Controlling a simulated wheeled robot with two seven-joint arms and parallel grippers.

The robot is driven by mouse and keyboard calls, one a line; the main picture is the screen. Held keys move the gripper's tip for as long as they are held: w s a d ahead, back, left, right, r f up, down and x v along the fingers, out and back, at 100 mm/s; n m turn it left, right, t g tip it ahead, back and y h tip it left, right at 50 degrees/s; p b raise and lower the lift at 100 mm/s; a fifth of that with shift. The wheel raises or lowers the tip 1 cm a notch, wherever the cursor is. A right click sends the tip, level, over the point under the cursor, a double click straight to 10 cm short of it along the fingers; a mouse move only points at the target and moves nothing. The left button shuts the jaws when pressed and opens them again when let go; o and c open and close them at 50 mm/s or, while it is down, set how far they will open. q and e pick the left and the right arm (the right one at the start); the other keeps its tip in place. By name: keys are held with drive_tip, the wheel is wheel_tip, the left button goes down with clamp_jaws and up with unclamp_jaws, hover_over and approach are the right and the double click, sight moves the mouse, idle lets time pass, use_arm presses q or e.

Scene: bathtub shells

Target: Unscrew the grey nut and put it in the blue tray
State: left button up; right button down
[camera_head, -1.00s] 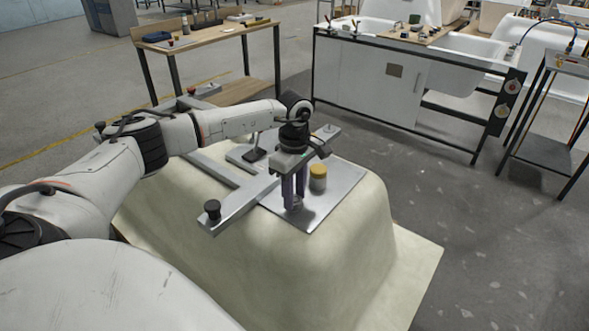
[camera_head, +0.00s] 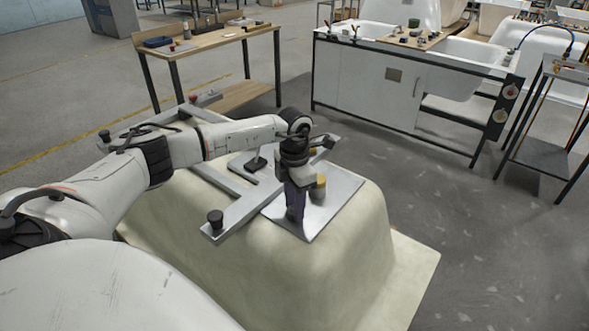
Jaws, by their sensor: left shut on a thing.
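My left gripper (camera_head: 295,217) points straight down over the right part of the metal plate (camera_head: 338,190) on top of the cream tub shell. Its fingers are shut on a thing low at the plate. The grey nut is hidden by the fingers, so I cannot see whether it is still on its thread. A small dark blue flat object (camera_head: 157,42), which looks like the blue tray, lies on the wooden bench at the back left. My right gripper is not in view.
A yellow-topped cylinder (camera_head: 319,186) stands on the plate close behind the gripper. A metal frame bar with a black knob (camera_head: 215,217) lies left of the gripper. The wooden bench (camera_head: 215,38) stands beyond the shell. A white sink unit (camera_head: 400,85) is at the back right.

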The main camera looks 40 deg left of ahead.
use_arm(q)
drive_tip(key=o, duration=1.2)
drive_tip(key=shift+c, duration=0.7)
drive_tip(key=shift+f+m+b, duration=0.15)
drive_tip(key=shift+m+b, duration=0.35)
drive_tip(key=shift+m, duration=0.5)
drive_tip(key=m+b, duration=0.1)
drive_tip(key=m, duration=0.3)
drive_tip(key=shift+m, duration=0.3)
drive_tip(key=m+b, duration=0.1)
drive_tip(key=m, duration=0.3)
drive_tip(key=shift+m, duration=0.3)
drive_tip(key=shift+m+b, duration=0.3)
drive_tip(key=shift+m, duration=0.7)
